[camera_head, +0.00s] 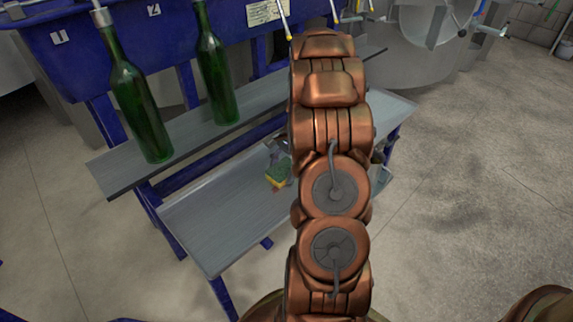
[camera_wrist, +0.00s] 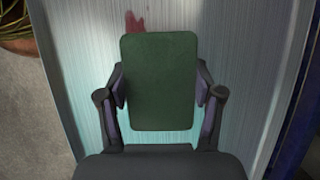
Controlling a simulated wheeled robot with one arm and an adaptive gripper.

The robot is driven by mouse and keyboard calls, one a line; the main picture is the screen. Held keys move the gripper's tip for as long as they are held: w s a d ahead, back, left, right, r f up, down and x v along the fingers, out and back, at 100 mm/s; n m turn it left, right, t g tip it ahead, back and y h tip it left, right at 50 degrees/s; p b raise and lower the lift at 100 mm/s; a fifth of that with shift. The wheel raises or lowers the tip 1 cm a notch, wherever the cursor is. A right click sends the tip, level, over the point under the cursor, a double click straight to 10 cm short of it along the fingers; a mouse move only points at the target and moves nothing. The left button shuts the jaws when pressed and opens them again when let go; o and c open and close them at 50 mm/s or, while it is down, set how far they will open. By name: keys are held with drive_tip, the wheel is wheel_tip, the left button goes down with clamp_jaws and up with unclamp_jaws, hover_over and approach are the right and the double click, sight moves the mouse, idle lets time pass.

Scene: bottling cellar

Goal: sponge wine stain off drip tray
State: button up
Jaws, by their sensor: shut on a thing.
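The drip tray (camera_head: 215,225) is a long grey metal tray at the lower front of the blue frame; its brushed surface fills much of the wrist view (camera_wrist: 250,60). My gripper (camera_wrist: 159,90) is shut on a sponge with a dark green face (camera_wrist: 158,80), one finger on each side. In the head view the yellow and green sponge (camera_head: 278,173) shows just left of my arm, over the tray. I cannot tell whether it touches the tray. A dark red wine stain (camera_wrist: 134,21) shows just beyond the sponge's top edge, partly hidden by it. My arm hides the tray's middle.
Two green bottles (camera_head: 140,108) (camera_head: 217,75) stand on a narrow grey shelf (camera_head: 190,133) above and behind the tray. The blue filling machine (camera_head: 110,50) stands behind them. Open concrete floor (camera_head: 480,180) lies to the right.

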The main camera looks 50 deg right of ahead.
sight(262, 191)
drive_tip(key=shift+a, duration=0.85)
drive_tip(key=shift+a+p, duration=0.7)
drive_tip(key=shift+a, duration=1.25)
drive_tip(key=shift+a+r, duration=0.1)
drive_tip(key=shift+a, duration=0.25)
drive_tip(key=shift+w+a, duration=0.1)
drive_tip(key=shift+a, duration=0.3)
drive_tip(key=shift+a+r+p, duration=0.1)
drive_tip(key=shift+a+p, duration=0.15)
drive_tip(key=shift+p, duration=0.15)
wheel_tip(262, 191, up, 7)
drive_tip(key=p, duration=0.4)
drive_tip(key=shift+r+p, duration=0.2)
drive_tip(key=shift+p, duration=0.15)
